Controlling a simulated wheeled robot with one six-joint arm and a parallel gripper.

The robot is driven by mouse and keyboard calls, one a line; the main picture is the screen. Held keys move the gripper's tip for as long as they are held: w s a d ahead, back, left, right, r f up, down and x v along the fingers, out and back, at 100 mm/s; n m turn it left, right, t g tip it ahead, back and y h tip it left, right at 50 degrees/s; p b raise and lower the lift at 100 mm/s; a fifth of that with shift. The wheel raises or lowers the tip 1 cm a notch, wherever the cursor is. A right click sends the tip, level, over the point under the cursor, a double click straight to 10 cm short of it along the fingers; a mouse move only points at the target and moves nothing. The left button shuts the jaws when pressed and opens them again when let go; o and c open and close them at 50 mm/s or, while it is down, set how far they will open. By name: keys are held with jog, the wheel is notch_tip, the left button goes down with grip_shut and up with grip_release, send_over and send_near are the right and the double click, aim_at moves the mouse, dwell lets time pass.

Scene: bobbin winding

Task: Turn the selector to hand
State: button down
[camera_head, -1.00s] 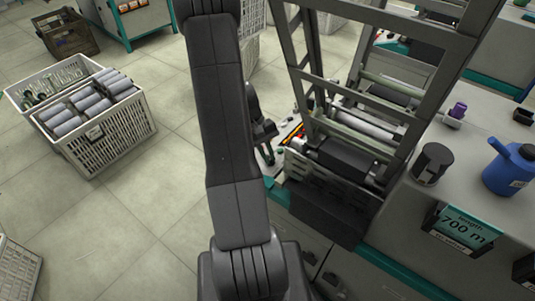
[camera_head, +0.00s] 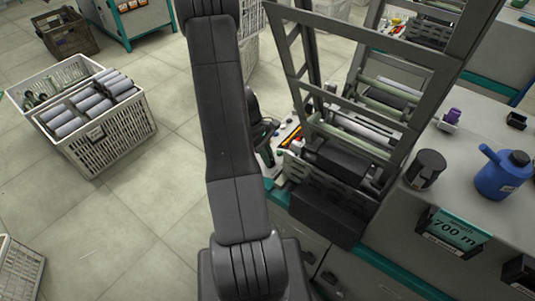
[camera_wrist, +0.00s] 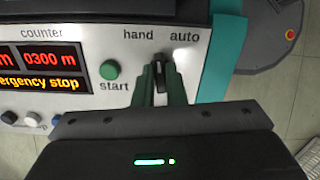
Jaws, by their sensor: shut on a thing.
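The selector (camera_wrist: 160,70) is a dark knob on the pale control panel, below the printed words "hand" and "auto". It stands nearly upright in the wrist view, and I cannot tell exactly which word it points at. My gripper (camera_wrist: 160,82) is shut on the selector, with one green finger on each side of it. The gripper body hides the panel below. In the head view, my arm covers much of the panel (camera_head: 290,135), and the selector cannot be made out.
A green start button (camera_wrist: 109,70) sits left of the selector. The display (camera_wrist: 50,68) reads "0300 m" and "emergency stop". A grey frame (camera_head: 350,100) rises beside the panel. A blue can (camera_head: 503,175) stands on the machine. A crate of rolls (camera_head: 100,135) stands on open floor.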

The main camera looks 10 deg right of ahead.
jog(key=shift+w+n+p, duration=0.1)
jog(key=shift+n+p, duration=0.65)
jog(key=shift+n, duration=1.45)
jog(key=c, duration=1.5)
grip_release()
jog(key=v, duration=1.3)
jog(key=shift+w+a+r, duration=0.1)
jog(key=shift+r, duration=0.3)
